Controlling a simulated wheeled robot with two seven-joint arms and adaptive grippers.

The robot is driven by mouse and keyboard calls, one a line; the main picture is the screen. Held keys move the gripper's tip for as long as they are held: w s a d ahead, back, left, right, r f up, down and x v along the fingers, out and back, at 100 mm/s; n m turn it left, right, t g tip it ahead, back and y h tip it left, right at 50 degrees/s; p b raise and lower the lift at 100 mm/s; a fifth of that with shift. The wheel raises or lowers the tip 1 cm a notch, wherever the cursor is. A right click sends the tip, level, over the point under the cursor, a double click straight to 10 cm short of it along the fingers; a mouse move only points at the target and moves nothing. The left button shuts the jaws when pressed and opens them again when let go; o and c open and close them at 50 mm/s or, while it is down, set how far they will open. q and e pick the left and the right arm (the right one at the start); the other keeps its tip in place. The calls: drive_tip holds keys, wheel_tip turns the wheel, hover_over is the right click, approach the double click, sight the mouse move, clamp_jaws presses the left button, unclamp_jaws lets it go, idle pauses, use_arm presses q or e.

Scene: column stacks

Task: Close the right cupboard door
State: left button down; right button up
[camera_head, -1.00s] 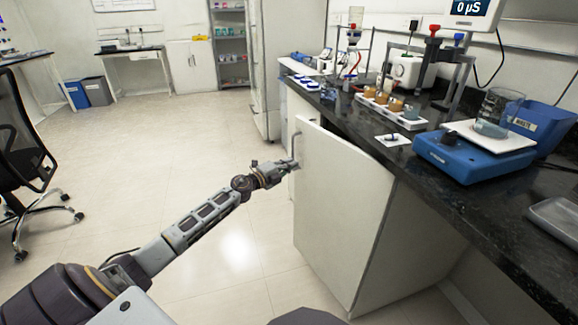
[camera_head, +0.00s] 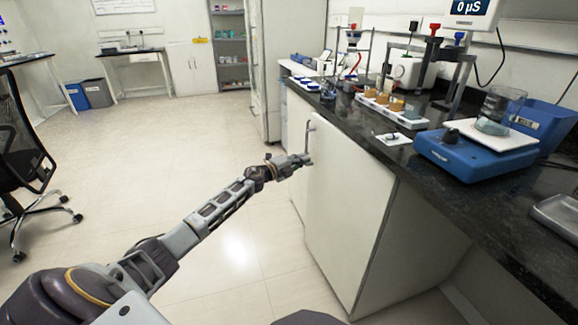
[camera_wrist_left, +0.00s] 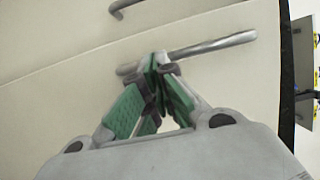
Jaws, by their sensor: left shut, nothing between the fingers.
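The right cupboard door (camera_head: 350,205) is a white panel under the black counter. It lies along or close to the cupboard front; I cannot tell whether it is fully flush. Its metal bar handle (camera_head: 309,138) is near its far upper edge and crosses the left wrist view (camera_wrist_left: 215,46). My left gripper (camera_head: 306,159) is at the door's far edge, by the handle. In the left wrist view its green-padded fingers (camera_wrist_left: 158,62) are shut and empty, with the tips at the bar; contact is unclear. My right gripper is not in view.
The left cupboard door (camera_head: 298,150) is beyond the right one. The counter (camera_head: 430,185) holds a blue stirrer (camera_head: 470,155) with a beaker, vials in a rack and a blue waste bin. The floor (camera_head: 180,150) on the left is clear, with a chair (camera_head: 25,165) at the far left.

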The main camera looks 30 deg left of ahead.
sight(315, 153)
use_arm(q)
drive_tip(key=shift+x, duration=1.15)
drive_tip(key=shift+w+d, duration=0.6)
drive_tip(key=shift+w, duration=0.2)
drive_tip(key=shift+r, duration=0.2)
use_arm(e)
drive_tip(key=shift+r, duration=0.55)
use_arm(q)
drive_tip(key=shift+r, duration=0.15)
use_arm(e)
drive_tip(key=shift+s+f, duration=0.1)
